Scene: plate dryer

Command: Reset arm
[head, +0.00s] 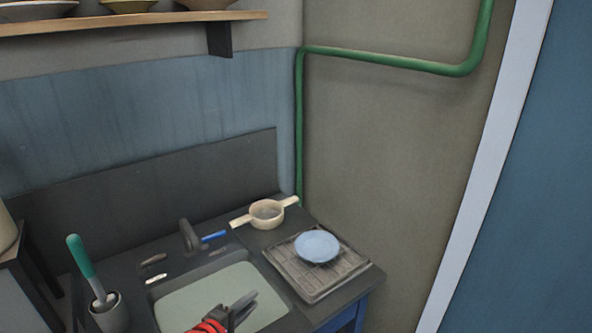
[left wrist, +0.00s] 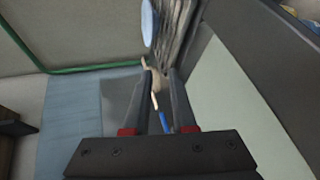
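My left gripper (head: 245,301) shows at the bottom of the head view, with dark fingers and red parts, above the sink basin. In the left wrist view its fingers (left wrist: 161,76) stand apart with nothing held between them. A light blue plate (head: 317,246) lies on a dish rack (head: 297,277) at the right of the counter, clear of the gripper. The plate (left wrist: 147,22) and the rack (left wrist: 174,32) also show at the top of the left wrist view. My right gripper is not in view.
A pale pot (head: 266,211) with two handles stands behind the rack. A faucet (head: 189,236) and a blue-handled item (head: 214,236) are behind the sink (head: 178,307). A holder (head: 109,313) with a green-handled brush stands at left. A shelf (head: 130,22) with bowls hangs above.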

